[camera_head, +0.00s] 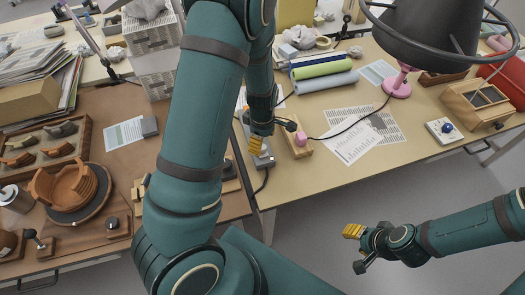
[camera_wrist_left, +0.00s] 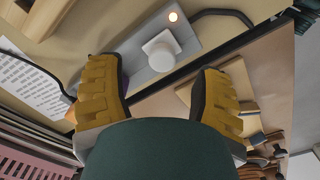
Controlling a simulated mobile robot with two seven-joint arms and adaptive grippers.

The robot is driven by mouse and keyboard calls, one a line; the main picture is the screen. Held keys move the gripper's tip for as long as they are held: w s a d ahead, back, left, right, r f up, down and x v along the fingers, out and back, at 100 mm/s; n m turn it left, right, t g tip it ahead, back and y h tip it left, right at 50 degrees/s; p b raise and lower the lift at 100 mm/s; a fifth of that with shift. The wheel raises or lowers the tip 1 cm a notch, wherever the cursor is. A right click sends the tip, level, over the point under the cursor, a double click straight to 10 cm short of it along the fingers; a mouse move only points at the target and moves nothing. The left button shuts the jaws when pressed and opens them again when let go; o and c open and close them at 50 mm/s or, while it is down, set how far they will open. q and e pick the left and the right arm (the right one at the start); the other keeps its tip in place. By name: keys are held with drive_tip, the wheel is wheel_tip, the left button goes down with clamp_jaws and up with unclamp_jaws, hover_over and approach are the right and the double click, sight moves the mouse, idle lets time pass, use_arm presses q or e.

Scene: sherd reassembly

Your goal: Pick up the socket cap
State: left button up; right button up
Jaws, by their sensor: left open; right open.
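A white piece with a squarish base and round knob, which looks like the socket cap (camera_wrist_left: 161,48), sits on a grey metal plate (camera_wrist_left: 140,75) in the left wrist view. A small orange light glows beside it. My left gripper (camera_wrist_left: 158,80) is open, with its yellow fingers on either side of the cap's line and nothing between them; the cap lies just beyond the fingertips. In the head view my left gripper (camera_head: 257,140) hangs over the grey plate (camera_head: 264,160) at the table's front edge, hiding the cap. My right gripper (camera_head: 355,240) is open and empty above the floor.
A wooden block with a pink piece (camera_head: 301,139) stands right of the left gripper. Paper sheets (camera_head: 352,135) and rolled mats (camera_head: 322,68) lie behind. The brown table (camera_head: 120,165) at left carries a sherd tray (camera_head: 45,145) and a part-built pot (camera_head: 70,188). A dark cable runs nearby.

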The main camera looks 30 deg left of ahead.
sight(263, 151)
use_arm(q)
wheel_tip(263, 151, down, 4)
drive_tip(key=shift+s+d+r+b, duration=0.1)
drive_tip(key=shift+b, duration=0.35)
clamp_jaws()
drive_tip(key=shift+r, duration=0.15)
